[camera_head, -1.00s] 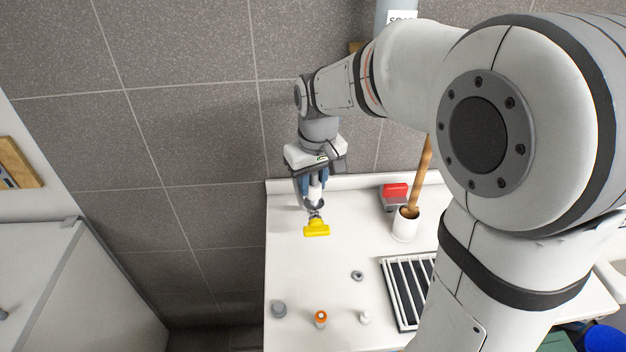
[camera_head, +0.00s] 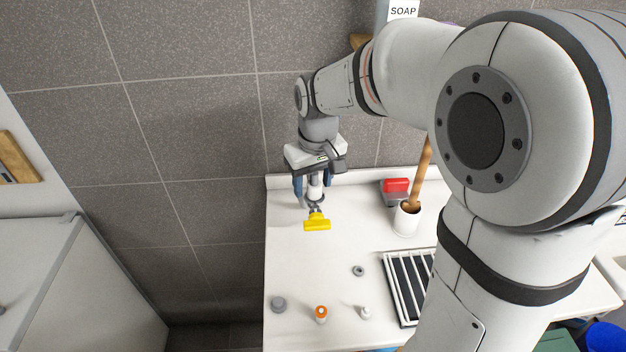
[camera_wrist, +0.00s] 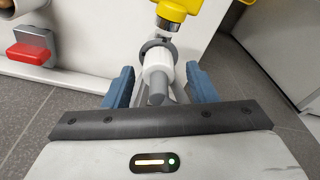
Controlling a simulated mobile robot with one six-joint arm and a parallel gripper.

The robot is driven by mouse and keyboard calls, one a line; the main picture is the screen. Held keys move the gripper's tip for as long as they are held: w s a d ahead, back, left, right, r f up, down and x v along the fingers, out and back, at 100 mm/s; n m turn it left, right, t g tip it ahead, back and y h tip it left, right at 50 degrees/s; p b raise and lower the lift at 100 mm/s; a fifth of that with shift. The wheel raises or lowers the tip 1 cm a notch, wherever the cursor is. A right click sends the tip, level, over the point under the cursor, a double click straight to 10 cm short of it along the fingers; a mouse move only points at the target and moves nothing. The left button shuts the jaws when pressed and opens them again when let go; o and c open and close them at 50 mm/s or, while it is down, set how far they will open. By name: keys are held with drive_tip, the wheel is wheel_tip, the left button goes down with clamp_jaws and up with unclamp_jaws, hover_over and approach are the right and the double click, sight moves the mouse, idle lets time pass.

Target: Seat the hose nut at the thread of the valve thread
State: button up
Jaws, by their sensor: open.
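My gripper (camera_head: 313,192) is open, pointing down at the back of the white counter. In the wrist view its blue fingers (camera_wrist: 160,85) stand on either side of a white sleeve with a grey tip (camera_wrist: 157,70), with gaps on both sides. A dark grey ring (camera_wrist: 146,46), which looks like the hose nut, sits around the fitting at the far end of the sleeve. Beyond it is the valve with its yellow handle (camera_head: 317,225), also in the wrist view (camera_wrist: 178,8). I cannot tell whether the ring is seated on the thread, which is hidden.
A loose grey ring (camera_head: 358,271), a grey cap (camera_head: 279,304), an orange-topped bottle (camera_head: 321,314) and a small white piece (camera_head: 366,312) stand nearer the front. A white cup (camera_head: 406,220), a red-topped block (camera_head: 396,187) and a rack (camera_head: 408,290) are to the right.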

sight(316, 175)
drive_tip(key=r, duration=0.5)
drive_tip(key=s+r, duration=0.1)
drive_tip(key=r, duration=0.1)
drive_tip(key=shift+d+r, duration=0.15)
drive_tip(key=shift+r, duration=0.25)
drive_tip(key=s+d+f+m, duration=0.1)
drive_tip(key=s+d+f, duration=0.1)
drive_tip(key=s, duration=0.3)
drive_tip(key=s+d+f+m+t, duration=0.1)
drive_tip(key=s+d+f+m, duration=0.1)
drive_tip(key=s+d, duration=0.2)
drive_tip(key=s+d+f+m, duration=0.1)
drive_tip(key=s+d+f, duration=0.1)
drive_tip(key=s, duration=0.5)
drive_tip(key=shift+s+d+f+t+h, duration=0.2)
drive_tip(key=shift+d+f+t+h, duration=0.15)
drive_tip(key=shift+d, duration=0.5)
drive_tip(key=shift+c, duration=0.5)
